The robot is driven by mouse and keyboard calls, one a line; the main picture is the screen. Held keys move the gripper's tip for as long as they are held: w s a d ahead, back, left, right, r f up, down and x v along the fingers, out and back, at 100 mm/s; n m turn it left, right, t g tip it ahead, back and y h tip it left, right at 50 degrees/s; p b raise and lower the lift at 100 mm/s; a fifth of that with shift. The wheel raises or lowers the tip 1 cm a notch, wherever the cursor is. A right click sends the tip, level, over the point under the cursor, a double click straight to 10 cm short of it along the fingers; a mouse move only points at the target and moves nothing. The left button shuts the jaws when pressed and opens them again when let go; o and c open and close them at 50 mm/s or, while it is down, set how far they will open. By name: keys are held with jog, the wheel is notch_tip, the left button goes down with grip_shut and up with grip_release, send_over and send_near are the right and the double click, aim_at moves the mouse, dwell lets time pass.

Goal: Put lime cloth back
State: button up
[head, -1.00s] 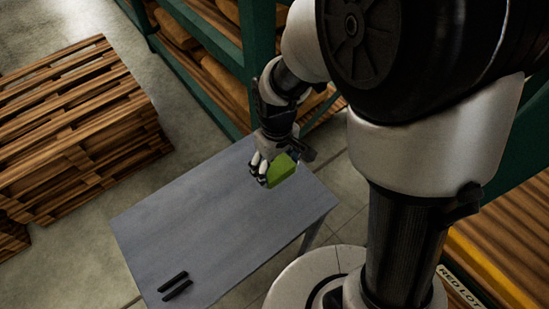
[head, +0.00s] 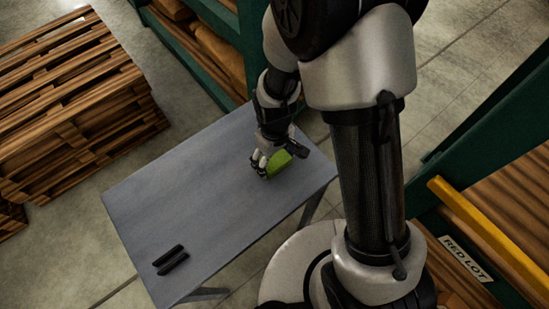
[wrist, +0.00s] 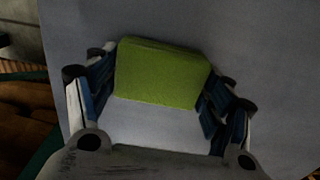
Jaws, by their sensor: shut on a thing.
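The lime cloth (head: 280,162) is a folded green block at the right part of the grey table (head: 190,200). My gripper (head: 262,166) is at the cloth and is shut on it. In the wrist view the lime cloth (wrist: 163,75) lies between the two fingers of my gripper (wrist: 158,95), with the grey table surface behind it. I cannot tell whether the cloth touches the table or is just above it. Part of the cloth is hidden by my fingers in the head view.
Two black bars (head: 170,260) lie at the table's near left corner. Stacked wooden pallets (head: 75,105) stand at the left. A green rack (head: 205,50) with sacks is behind the table. The table's middle is clear.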

jog(key=shift+f, duration=0.1)
jog(key=o, duration=1.1)
jog(key=shift+o, duration=0.2)
notch_tip(320, 180, up, 13)
jog(key=p, duration=0.4)
notch_tip(320, 180, up, 11)
jog(key=m+t, duration=0.2)
jog(key=m, duration=0.1)
send_over(275, 159)
jog(key=s+d, duration=0.3)
jog(key=d, duration=0.2)
jog(key=s+d+r+m+t, duration=0.2)
jog(key=s+d+r, duration=0.3)
jog(key=s+r, duration=0.4)
jog(key=shift+s+d+m+t, duration=0.3)
jog(key=shift+s+d+m, duration=0.05)
jog(key=shift+s+m, duration=0.5)
jog(key=shift+w, duration=0.1)
